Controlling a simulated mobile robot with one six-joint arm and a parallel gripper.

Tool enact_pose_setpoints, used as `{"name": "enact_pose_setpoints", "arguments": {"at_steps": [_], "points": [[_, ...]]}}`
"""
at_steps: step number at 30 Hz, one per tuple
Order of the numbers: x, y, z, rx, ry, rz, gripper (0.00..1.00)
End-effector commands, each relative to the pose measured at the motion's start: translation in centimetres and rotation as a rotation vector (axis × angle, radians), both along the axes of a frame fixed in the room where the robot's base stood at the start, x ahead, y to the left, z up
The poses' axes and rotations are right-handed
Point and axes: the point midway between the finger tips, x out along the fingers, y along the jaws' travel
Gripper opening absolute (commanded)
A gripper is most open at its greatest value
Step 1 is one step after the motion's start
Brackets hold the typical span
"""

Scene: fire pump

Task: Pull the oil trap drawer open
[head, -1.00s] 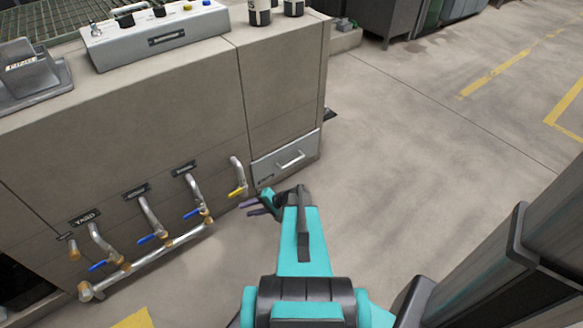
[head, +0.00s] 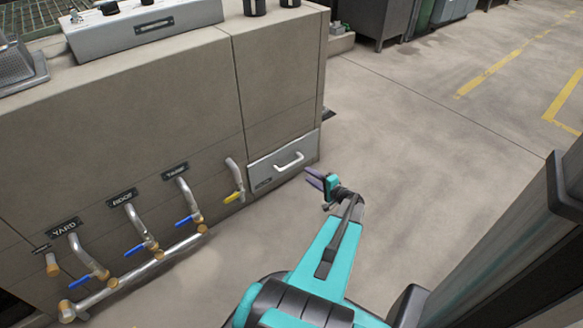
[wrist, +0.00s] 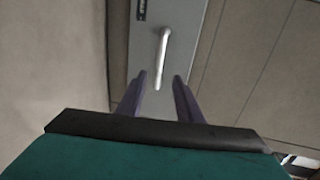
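The oil trap drawer (head: 267,172) is a grey metal front low at the right end of the pump cabinet. It looks shut, flush with the cabinet. Its silver bar handle (head: 290,161) stands out from the front. My gripper (head: 312,179) is in front of the drawer, a little right of and below the handle in the head view. In the wrist view the drawer (wrist: 182,45) and its handle (wrist: 162,58) lie ahead, between and beyond the fingertips of my gripper (wrist: 160,78). The two dark purple fingers are apart and empty, with no contact on the handle visible.
Several pipes with blue-handled valves (head: 134,249) and a yellow-handled valve (head: 232,197) stick out of the cabinet (head: 150,110) left of the drawer. Open concrete floor (head: 430,150) lies to the right. A dark panel stands at the right edge.

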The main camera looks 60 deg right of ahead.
Motion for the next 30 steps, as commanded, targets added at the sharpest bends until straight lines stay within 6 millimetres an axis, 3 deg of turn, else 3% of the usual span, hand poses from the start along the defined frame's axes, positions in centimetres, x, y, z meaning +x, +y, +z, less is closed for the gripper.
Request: {"name": "enact_pose_setpoints", "arguments": {"at_steps": [14, 30], "points": [[0.1, -0.6, -0.2, 0.0, 0.001, -0.006, 0.33], [6.2, -2.7, -1.7, 0.0, 0.0, -0.006, 0.33]]}}
